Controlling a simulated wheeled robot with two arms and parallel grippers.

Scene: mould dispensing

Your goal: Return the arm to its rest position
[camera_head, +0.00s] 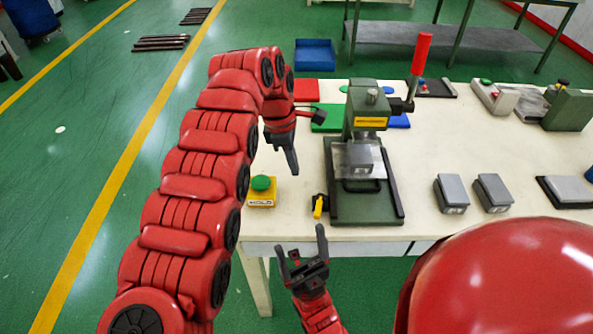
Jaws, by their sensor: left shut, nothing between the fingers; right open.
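My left arm (200,160) is red and reaches in from the left, bending down over the table's left edge. My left gripper (293,168) is shut and empty, pointing down in front of the green press, to the left of its base and above the yellow box with the green button. My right gripper (303,243) is open and empty in front of the table's front edge, fingers pointing up. A large red part of my body (500,280) covers the lower right corner and hides the table edge there.
The green press (365,208) with a red-handled lever (421,54) stands on the white table (430,165). A yellow button box (262,195) sits near the left front. Two grey blocks (452,193) (493,192) lie to the right. A blue tray (315,56) is behind.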

